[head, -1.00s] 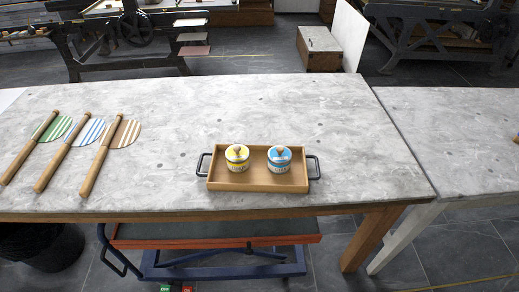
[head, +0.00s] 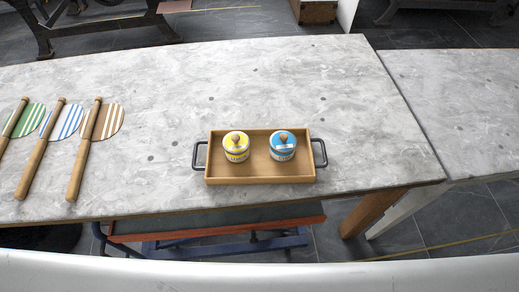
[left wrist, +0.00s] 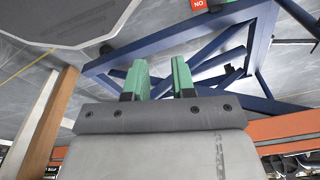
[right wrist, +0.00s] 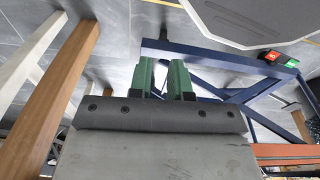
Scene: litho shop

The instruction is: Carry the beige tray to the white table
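The beige tray (head: 262,178) lies flat near the front edge of a grey-topped table with wooden legs. It has a dark handle at each end and holds a yellow-lidded jar (head: 236,147) and a blue-lidded jar (head: 282,146). The white table (head: 450,95), with a white leg and grey top, adjoins on the right. Neither gripper shows in the head view. My left gripper (left wrist: 160,78) is open and empty, with a gap between its green fingers. My right gripper (right wrist: 162,80) is also open and empty, with a narrower gap. Neither wrist view shows the tray.
Three wooden-handled paddles with striped discs (head: 85,150) lie at the left of the grey-topped table (head: 190,95). A blue frame (left wrist: 262,45) stands below the tabletop, and a wooden leg (right wrist: 55,95) shows at left in the right wrist view. The visible white table top is clear.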

